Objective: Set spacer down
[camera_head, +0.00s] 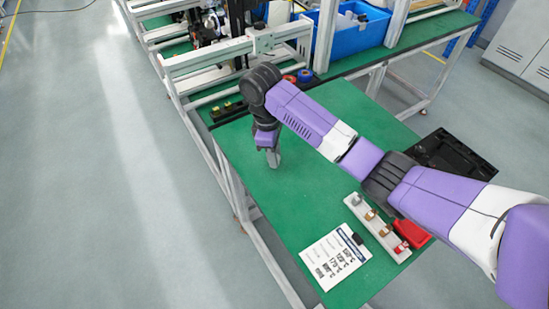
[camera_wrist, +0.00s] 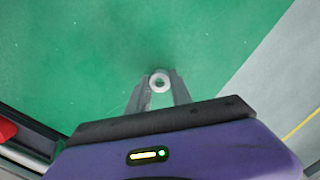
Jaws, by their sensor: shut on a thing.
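The spacer (camera_wrist: 160,82) is a small pale ring with a dark hole, seen in the wrist view between my fingertips. My gripper (camera_wrist: 160,90) is shut on it. In the head view my gripper (camera_head: 273,160) points down at the green table top (camera_head: 235,153), near its left edge. The spacer cannot be made out in the head view. Whether it touches the table I cannot tell.
A pale rack (camera_head: 377,227) with several small parts, a red bin (camera_head: 412,233) and a printed sheet (camera_head: 335,257) lie nearer on the table. A black tray (camera_head: 450,154) is at the right. The green surface around my gripper is clear.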

